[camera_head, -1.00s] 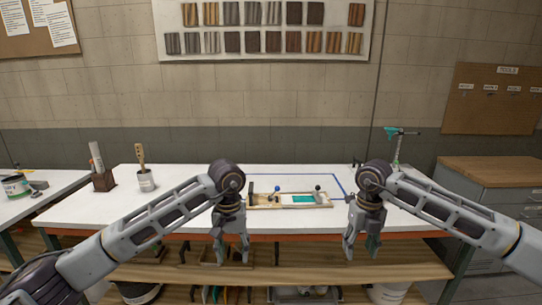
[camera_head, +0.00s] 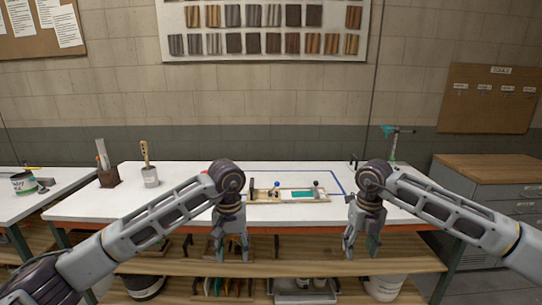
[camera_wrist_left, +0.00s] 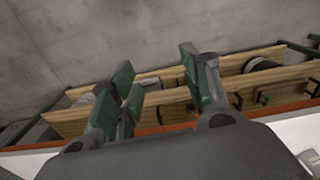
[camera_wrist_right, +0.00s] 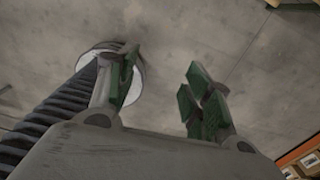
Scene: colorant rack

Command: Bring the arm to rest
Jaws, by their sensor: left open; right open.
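My left gripper (camera_head: 232,247) hangs pointing down in front of the white workbench's front edge, open and empty. In the left wrist view its green-padded fingers (camera_wrist_left: 160,95) are spread apart with nothing between them. My right gripper (camera_head: 361,244) hangs at about the same height to the right, also open and empty. In the right wrist view its fingers (camera_wrist_right: 160,90) are apart over bare floor. Both arms are bent and clear of the bench top.
The white workbench (camera_head: 190,205) holds a wooden fixture (camera_head: 262,196) with a teal piece, a brush in a cup (camera_head: 150,177) and a brown block (camera_head: 109,178). A wooden shelf (camera_head: 300,267) with containers lies below. Grey drawers (camera_head: 500,200) stand right.

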